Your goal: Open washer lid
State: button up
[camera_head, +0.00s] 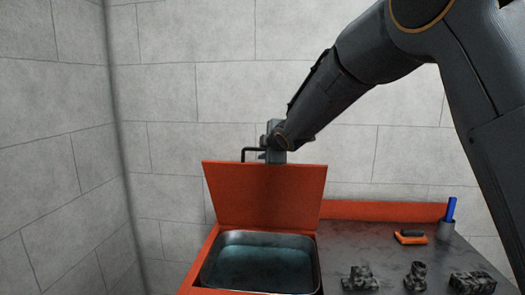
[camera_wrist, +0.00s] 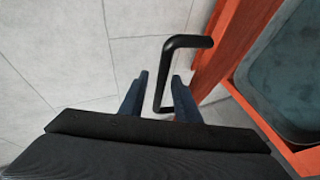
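The orange washer lid (camera_head: 265,195) stands raised, close to upright, at the back of the washer basin (camera_head: 262,265). Its edge also shows at the right of the wrist view (camera_wrist: 222,55). A black bent handle (camera_head: 246,152) sticks out from the lid. My gripper (camera_head: 263,156) is at the top of the lid, behind its upper edge, and is partly hidden. In the wrist view, the handle's bar (camera_wrist: 165,75) runs between my two blue fingers (camera_wrist: 160,88). The fingers are apart, with a visible gap on the bar's left side. The basin holds dark teal liquid.
A dark worktop (camera_head: 375,250) lies right of the basin. On it are an orange-and-black tool (camera_head: 410,237), a grey cup (camera_head: 446,231) with a blue item, and several dark metal parts (camera_head: 360,277) at the front. Grey block walls (camera_head: 180,90) stand behind and left.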

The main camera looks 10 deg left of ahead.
jog(key=b+v, duration=0.1)
jog(key=v, duration=0.6)
jog(key=shift+s+d+r, duration=0.15)
jog(key=shift+s+r, duration=0.05)
jog(key=shift+s, duration=0.1)
jog(key=s+d+f+m+g+h, duration=0.1)
jog(key=s+d+f+m+h, duration=0.2)
jog(key=d+f, duration=0.35)
jog(key=s+d+f+m+g+h+b, duration=0.1)
jog(key=s+d+f+m, duration=0.3)
jog(key=d, duration=0.4)
jog(key=s+d+f+m+g+h, duration=0.1)
jog(key=d+f+m+h, duration=0.1)
jog(key=d+f+m, duration=0.35)
jog(key=s+d+f+m+g, duration=0.2)
jog(key=s+d+f+m, duration=0.1)
jog(key=s, duration=0.5)
jog(key=s+d+f+m+g+b, duration=0.1)
jog(key=s+d+f+m+g, duration=0.1)
jog(key=s+d+f, duration=0.4)
jog(key=s+d+f+m+g+h, duration=0.1)
jog(key=s+d+f+m+g, duration=0.1)
jog(key=s+d+f+m, duration=0.2)
jog(key=s+d+f, duration=0.1)
jog(key=s+d, duration=0.2)
jog(key=s, duration=0.4)
jog(key=shift+f+m+g, duration=0.2)
jog(key=shift+m+g, duration=0.15)
jog(key=shift+g, duration=0.05)
